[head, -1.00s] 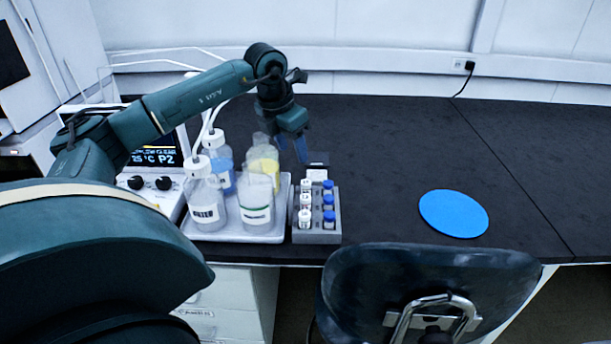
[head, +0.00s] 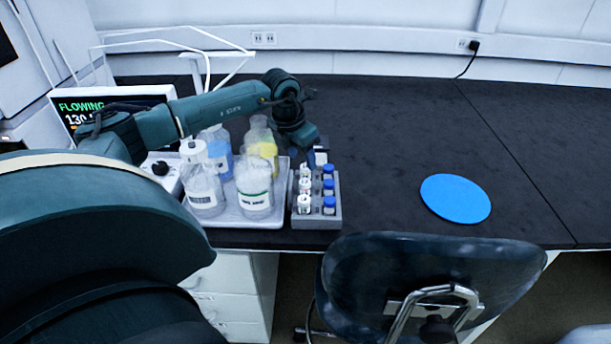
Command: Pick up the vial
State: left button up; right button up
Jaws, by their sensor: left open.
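Several small vials stand upright in a grey rack (head: 317,222) near the front edge of the dark bench. The left column holds white-capped vials (head: 304,204), the right column blue-capped vials (head: 329,205). My left gripper (head: 308,158) is open and points down at the back end of the rack, over or just behind the rear vials. Its fingertips are small and partly hidden, so I cannot tell whether a vial is between them. My right gripper is not in view.
A white tray (head: 225,214) with several bottles stands just left of the rack. A display unit (head: 75,108) is behind my left arm. A blue disc (head: 455,198) lies to the right on clear bench. A dark chair (head: 425,275) stands in front.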

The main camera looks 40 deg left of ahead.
aim_at(305, 166)
pick_arm(q)
jog(key=x, duration=0.3)
jog(key=shift+f, duration=0.1)
jog(key=c, duration=1.1)
